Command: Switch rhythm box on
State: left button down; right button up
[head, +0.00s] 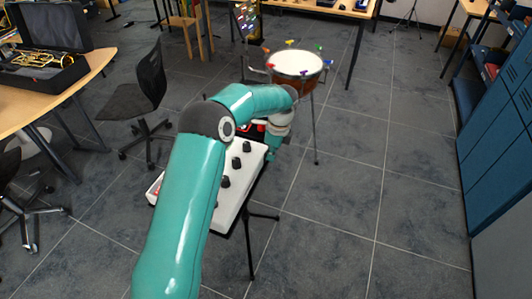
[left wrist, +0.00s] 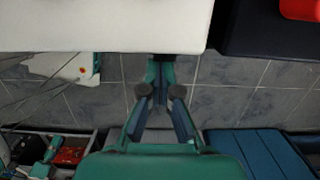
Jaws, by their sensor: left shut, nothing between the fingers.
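The rhythm box is a white slanted box (head: 229,205) with several black knobs, on a dark stand in the middle of the head view. My left arm crosses in front of it and hides much of its left part. My left gripper (head: 271,153) is at the box's far right edge, its fingertips hard to make out there. In the left wrist view the gripper (left wrist: 160,62) is shut and empty, its fingertips by the edge of a white surface (left wrist: 100,25), apparently the box. Contact cannot be told. No switch is clearly visible. My right gripper is out of view.
A drum (head: 296,67) with coloured fittings stands behind the box. A black chair (head: 150,80) and a wooden table (head: 92,68) with a brass instrument case (head: 40,65) are at left. Blue cabinets (head: 490,140) line the right. The tiled floor between is clear.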

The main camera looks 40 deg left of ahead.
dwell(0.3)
pick_arm(q)
jog(key=w+d+r+b, duration=0.1)
jog(key=w+d+r, duration=0.1)
jog(key=d+r, duration=0.5)
jog(key=shift+d+r, duration=0.15)
jog(key=shift+r, duration=0.7)
